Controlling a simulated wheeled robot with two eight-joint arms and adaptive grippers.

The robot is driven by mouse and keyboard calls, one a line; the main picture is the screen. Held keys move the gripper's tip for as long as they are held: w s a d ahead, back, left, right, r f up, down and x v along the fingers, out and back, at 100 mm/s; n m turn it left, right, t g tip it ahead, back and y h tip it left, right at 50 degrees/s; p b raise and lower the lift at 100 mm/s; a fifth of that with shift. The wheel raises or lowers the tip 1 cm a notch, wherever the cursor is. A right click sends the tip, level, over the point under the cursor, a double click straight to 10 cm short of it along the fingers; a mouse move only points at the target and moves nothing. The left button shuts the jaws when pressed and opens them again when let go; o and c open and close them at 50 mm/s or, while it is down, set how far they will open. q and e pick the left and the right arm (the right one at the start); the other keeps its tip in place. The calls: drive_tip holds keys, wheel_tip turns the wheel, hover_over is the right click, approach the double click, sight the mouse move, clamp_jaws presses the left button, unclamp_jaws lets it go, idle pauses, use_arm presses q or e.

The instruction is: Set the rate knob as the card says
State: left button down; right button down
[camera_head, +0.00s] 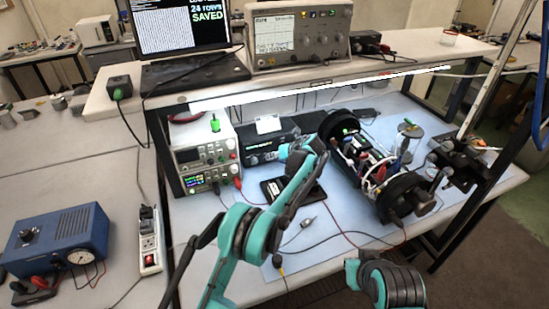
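A black box-shaped device (259,148) stands on the blue mat beside the stacked power supplies. A small white card (268,124) is on top of it; its writing is too small to read. A small round knob (254,160) shows on the device's front, but I cannot read its label or setting. My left gripper (284,153) is at the right part of this front. The wrist hides much of the fingers, so I cannot tell whether they are open, shut or touching. Part of my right arm shows at the bottom right; its gripper is out of view.
A large open cylinder assembly (378,165) with black end rings lies to the right. Stacked power supplies (205,160) stand to the left. A black tray (291,190) and loose leads lie in front. A blue box (58,240) with a gauge is far left. A shelf (330,78) hangs above.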

use_arm(q)
drive_tip(key=shift+a, duration=0.1)
drive_tip(key=h, duration=0.1)
drive_tip(key=n+t+h, duration=0.1)
drive_tip(key=h, duration=0.1)
drive_tip(key=shift+s+a+n, duration=0.1)
drive_tip(key=shift+a+n, duration=0.2)
drive_tip(key=shift+s+a+n+t+h, duration=0.15)
drive_tip(key=shift+n+t+h, duration=0.35)
drive_tip(key=shift+h, duration=0.5)
drive_tip(key=c, duration=1.3)
unclamp_jaws()
drive_tip(key=shift+c, duration=0.2)
drive_tip(key=v, duration=1.2)
